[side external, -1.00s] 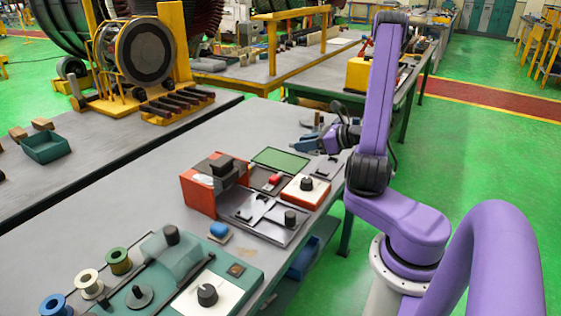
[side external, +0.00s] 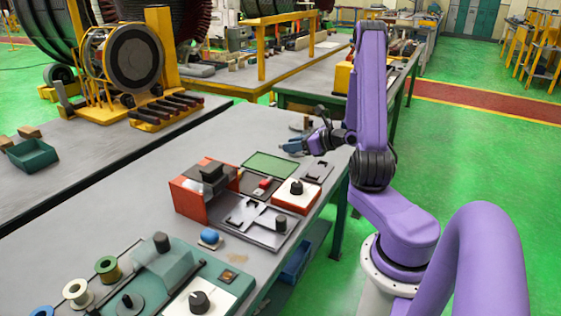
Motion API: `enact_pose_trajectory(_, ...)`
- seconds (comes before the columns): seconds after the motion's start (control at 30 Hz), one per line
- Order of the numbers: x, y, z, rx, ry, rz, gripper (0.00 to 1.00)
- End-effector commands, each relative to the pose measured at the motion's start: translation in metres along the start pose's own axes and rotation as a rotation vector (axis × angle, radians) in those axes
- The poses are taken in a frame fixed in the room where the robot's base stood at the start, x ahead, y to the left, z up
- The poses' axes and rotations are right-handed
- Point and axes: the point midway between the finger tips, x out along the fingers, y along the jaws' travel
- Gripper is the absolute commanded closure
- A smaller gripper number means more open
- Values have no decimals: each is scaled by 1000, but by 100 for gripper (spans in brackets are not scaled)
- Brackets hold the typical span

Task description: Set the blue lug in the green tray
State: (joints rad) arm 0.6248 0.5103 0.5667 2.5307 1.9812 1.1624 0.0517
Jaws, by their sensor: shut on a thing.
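The green tray (side external: 270,165) is a flat, shallow tray lying on the grey bench, behind the red box. My gripper (side external: 296,146) is small in the view, just beyond the tray's far right corner. It is shut on a small blue piece (side external: 289,147) that looks like the blue lug and points left. The piece is too small to tell its exact shape, or its height above the bench. No object shows in the tray.
A red box (side external: 206,190), a dark fixture plate (side external: 258,222) and a red-sided unit with a black knob (side external: 296,194) crowd the tray's near side. A blue dome (side external: 209,236) sits nearer. The bench left of the tray is clear.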

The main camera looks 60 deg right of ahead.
Motion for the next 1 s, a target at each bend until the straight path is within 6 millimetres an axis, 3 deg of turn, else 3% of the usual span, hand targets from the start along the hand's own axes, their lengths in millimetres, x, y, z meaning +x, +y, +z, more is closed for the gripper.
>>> enact_pose_trajectory(0.07, 2, -2, -1, 0, 0, 1, 100)
enact_pose_trajectory(0.27, 42, -26, -5, -3, -1, 2, 100)
enact_pose_trajectory(0.6, 88, -49, -35, 1, 1, 2, 100)
enact_pose_trajectory(0.87, 102, -56, -44, 0, 1, 0, 100)
enact_pose_trajectory(1.0, 110, -58, -58, 4, 1, 1, 100)
